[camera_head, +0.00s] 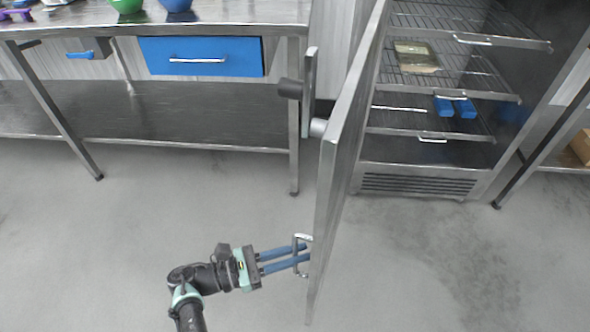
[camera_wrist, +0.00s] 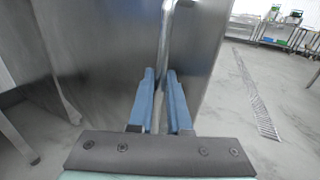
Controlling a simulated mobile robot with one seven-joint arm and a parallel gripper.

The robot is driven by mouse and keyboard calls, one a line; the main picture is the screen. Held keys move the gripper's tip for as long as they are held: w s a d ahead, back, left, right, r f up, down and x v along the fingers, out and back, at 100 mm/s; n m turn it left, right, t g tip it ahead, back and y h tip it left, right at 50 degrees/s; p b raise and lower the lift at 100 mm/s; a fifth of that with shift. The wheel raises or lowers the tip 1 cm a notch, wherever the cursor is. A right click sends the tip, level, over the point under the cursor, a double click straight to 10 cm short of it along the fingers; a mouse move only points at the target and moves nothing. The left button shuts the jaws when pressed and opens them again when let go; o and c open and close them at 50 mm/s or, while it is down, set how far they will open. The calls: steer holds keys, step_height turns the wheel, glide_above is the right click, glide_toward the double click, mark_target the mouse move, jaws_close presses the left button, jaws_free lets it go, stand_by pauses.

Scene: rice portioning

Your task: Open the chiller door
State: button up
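The chiller door (camera_head: 345,150) is a grey metal panel, swung wide open to the left of the chiller cabinet (camera_head: 425,184). Its bar handle (camera_head: 297,255) is on the door's left face, near the free edge. My gripper (camera_head: 303,254) reaches the handle from the left with its two blue fingers. In the wrist view, the handle (camera_wrist: 168,45) runs down between the fingers of my gripper (camera_wrist: 160,75), which are close together on either side of it. The door panel (camera_wrist: 105,50) fills the left and middle of that view. Exact finger contact is partly hidden.
Inside the chiller are wire shelves (camera_head: 465,75), a tray (camera_head: 415,57) and blue items (camera_head: 455,107). A steel table (camera_head: 250,27) with a blue drawer (camera_head: 200,57) stands left of the door. Another table (camera_head: 545,150) stands at right. The floor around my arm is clear.

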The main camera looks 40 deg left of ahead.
steer(key=o, duration=0.4)
steer(key=b+v, duration=0.1)
steer(key=v, duration=1.2)
stand_by(0.5)
